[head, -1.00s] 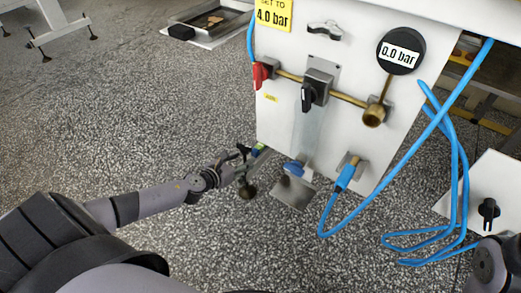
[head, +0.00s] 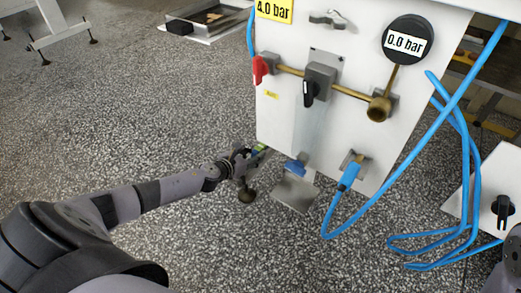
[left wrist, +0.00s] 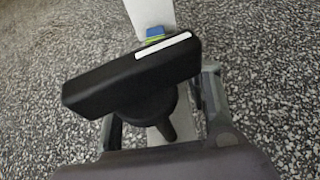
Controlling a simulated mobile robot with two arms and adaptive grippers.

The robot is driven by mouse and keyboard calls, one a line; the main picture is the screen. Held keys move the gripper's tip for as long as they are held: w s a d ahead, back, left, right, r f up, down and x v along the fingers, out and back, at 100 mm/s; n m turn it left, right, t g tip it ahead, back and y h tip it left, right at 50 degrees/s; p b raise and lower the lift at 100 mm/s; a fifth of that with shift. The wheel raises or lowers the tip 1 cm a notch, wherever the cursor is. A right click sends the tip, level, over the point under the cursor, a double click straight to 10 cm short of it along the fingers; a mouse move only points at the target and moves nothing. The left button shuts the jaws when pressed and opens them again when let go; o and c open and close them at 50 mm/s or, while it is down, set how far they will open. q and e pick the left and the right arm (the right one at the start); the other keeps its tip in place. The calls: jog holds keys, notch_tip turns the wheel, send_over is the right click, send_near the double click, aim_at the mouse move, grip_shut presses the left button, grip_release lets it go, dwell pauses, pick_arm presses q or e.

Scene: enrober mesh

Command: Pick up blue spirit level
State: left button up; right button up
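In the left wrist view the fingers (left wrist: 163,110) stand apart, one on each side of the black block. My right gripper is out of view.
The black block (left wrist: 130,75) with a white stripe hides much of the wrist view; I cannot tell what it is. Blue hoses (head: 405,180) hang at the right of the cabinet (head: 290,120).

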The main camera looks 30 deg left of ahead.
pick_arm(q)
grip_shut()
dwell(0.3)
jog(key=shift+a+r, duration=0.1)
jog(key=shift+r, duration=0.1)
dwell(0.4)
